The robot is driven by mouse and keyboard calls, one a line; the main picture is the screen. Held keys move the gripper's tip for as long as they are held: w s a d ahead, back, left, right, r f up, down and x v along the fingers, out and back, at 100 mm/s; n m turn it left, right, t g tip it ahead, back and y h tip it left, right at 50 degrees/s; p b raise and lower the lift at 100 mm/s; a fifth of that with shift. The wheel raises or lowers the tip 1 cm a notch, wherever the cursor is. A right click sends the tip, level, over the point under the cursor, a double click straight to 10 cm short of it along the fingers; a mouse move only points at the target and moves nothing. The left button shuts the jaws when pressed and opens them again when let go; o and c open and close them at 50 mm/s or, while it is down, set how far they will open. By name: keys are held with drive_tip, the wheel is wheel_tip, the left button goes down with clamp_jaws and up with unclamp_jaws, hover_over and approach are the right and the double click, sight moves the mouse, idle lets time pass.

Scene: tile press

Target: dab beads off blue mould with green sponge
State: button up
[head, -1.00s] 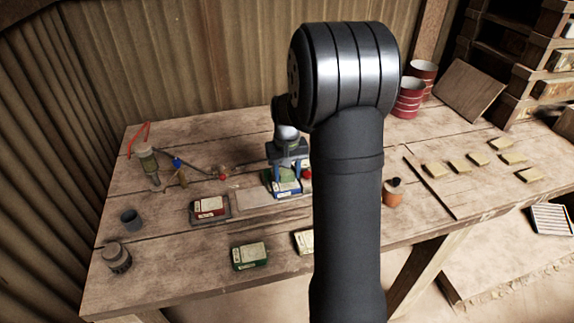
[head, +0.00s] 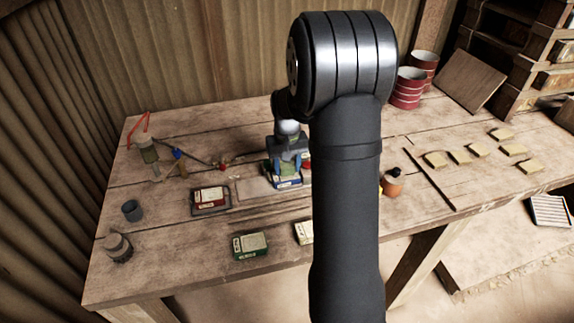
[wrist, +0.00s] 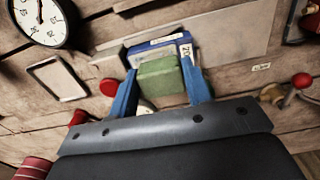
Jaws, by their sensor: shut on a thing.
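My gripper (head: 288,169) is shut on the green sponge (wrist: 160,80), which sits between its two blue fingers. The blue mould (head: 287,184), a block with a pale label, lies right under and beside the sponge. Its blue edge and label also show past the sponge in the wrist view (wrist: 163,43). The sponge covers part of the mould's top. I cannot tell whether sponge and mould touch. No beads can be made out at this size.
A red mould (head: 210,195) lies left of my gripper, and a green mould (head: 250,245) lies nearer the front edge. An orange bottle (head: 391,183) stands to the right. A round dial (wrist: 40,18) shows in the wrist view. The front left tabletop has free room.

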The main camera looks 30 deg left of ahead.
drive_tip(key=shift+f, duration=0.6)
idle(1.1)
drive_tip(key=shift+r, duration=3.55)
drive_tip(key=shift+w+d+f, duration=0.1)
drive_tip(key=shift+f, duration=0.9)
drive_tip(key=shift+w+d+f, duration=0.15)
drive_tip(key=shift+f, duration=0.8)
drive_tip(key=shift+w+d+f, duration=0.1)
drive_tip(key=shift+f, duration=0.9)
drive_tip(key=shift+s+d+f, duration=0.1)
drive_tip(key=shift+s+f, duration=0.05)
drive_tip(key=shift+f, duration=0.4)
drive_tip(key=shift+r, duration=3.7)
